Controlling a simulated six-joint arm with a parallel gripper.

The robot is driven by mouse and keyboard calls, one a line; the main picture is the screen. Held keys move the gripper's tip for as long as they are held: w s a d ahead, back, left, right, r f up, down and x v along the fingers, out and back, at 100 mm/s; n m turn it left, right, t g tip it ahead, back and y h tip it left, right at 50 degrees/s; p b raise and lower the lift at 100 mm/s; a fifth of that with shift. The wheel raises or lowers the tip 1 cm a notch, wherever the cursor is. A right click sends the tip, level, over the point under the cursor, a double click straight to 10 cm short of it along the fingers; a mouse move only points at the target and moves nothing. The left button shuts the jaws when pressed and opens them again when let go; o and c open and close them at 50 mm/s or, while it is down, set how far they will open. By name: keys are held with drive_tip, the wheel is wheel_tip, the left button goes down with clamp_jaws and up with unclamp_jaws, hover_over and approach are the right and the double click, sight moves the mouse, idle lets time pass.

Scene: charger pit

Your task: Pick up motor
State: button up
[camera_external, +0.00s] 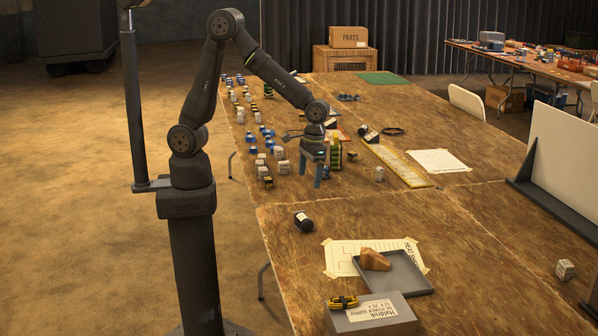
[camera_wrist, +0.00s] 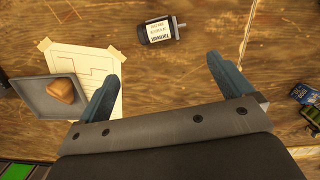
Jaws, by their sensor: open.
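The motor is a dark cylinder with a white label and a thin shaft. It lies on its side on the wooden table, and I see it at the top centre of the wrist view (camera_wrist: 160,30) and near the table's left edge in the external view (camera_external: 303,222). My gripper (camera_external: 312,178) hangs above the table, behind the motor in the external view. In the wrist view my gripper (camera_wrist: 163,68) has its two blue fingers spread wide, with nothing between them. The motor lies beyond the fingertips, apart from them.
A grey tray (camera_external: 408,280) with a brown block (camera_external: 374,260) rests on a taped paper sheet (camera_external: 340,257). A grey box (camera_external: 372,316) stands in front. Several small cubes and cans crowd the table's left side. Bare wood surrounds the motor.

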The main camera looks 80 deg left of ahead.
hover_over(304, 216)
drive_tip(key=w, duration=0.1)
drive_tip(key=f, duration=0.8)
drive_tip(key=shift+a+f, duration=0.15)
drive_tip(key=shift+a, duration=0.2)
drive_tip(key=shift+s+d+f, duration=0.1)
drive_tip(key=shift+s+f, duration=0.05)
drive_tip(key=shift+f, duration=0.7)
drive_tip(key=shift+s+d+f, duration=0.1)
drive_tip(key=shift+s+f, duration=0.05)
drive_tip(key=shift+f, duration=0.7)
drive_tip(key=shift+s+d+f, duration=0.1)
drive_tip(key=shift+s+f, duration=0.05)
drive_tip(key=shift+f, duration=0.7)
drive_tip(key=shift+c, duration=0.5)
drive_tip(key=c, duration=1.2)
drive_tip(key=shift+r, duration=0.1)
drive_tip(key=shift+c, duration=0.2)
